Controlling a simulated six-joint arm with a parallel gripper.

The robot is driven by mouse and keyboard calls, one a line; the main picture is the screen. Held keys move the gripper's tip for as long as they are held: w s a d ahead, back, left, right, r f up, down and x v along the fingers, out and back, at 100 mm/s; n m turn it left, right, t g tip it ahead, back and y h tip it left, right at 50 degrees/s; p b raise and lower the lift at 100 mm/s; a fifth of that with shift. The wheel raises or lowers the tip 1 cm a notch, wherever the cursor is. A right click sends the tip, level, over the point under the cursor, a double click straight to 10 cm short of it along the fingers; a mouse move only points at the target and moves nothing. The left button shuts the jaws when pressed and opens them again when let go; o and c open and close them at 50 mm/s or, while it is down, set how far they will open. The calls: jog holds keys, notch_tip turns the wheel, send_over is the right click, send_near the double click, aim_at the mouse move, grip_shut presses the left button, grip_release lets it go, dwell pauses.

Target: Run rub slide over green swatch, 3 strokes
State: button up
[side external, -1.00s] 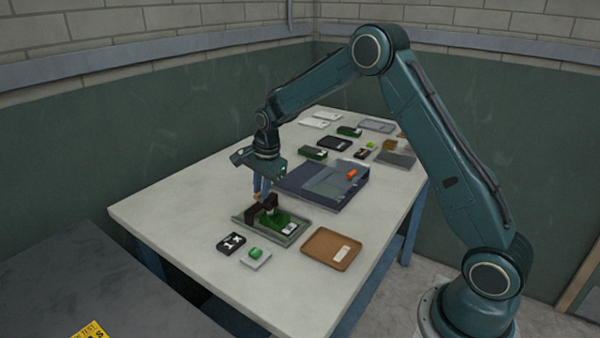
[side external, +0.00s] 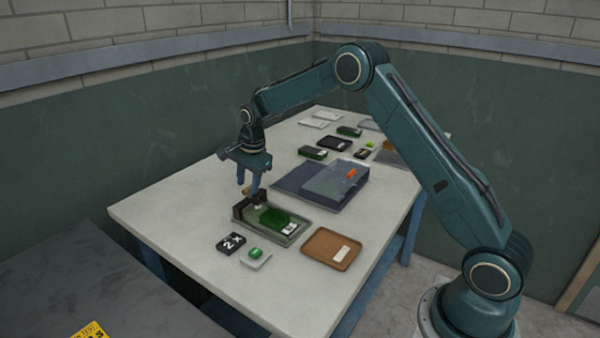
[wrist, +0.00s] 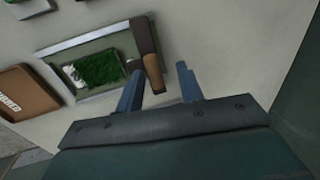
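The green swatch (side external: 273,219), a turf patch with a white label at its right end, lies in a shallow grey tray (side external: 303,236); it also shows in the wrist view (wrist: 98,68). The rub slide, a dark block (wrist: 141,36) with a tan handle (wrist: 154,74), stands across the tray's left end in the side view (side external: 239,212), beside the turf. My gripper (side external: 248,185) is just above the slide, with its fingers apart. In the wrist view my gripper (wrist: 157,80) shows a clear gap, with the handle nearer the left finger. Contact with the handle cannot be told.
A black tile with white marks (side external: 230,243) and a green button on a pale plate (side external: 255,254) sit in front of the tray. A brown tray (side external: 322,258) lies to the right. A dark blue case (side external: 310,190) stands behind, with several small items farther back.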

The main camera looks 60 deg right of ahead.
jog(key=shift+s, duration=0.1)
jog(key=v, duration=1.3)
jog(key=shift+r, duration=0.4)
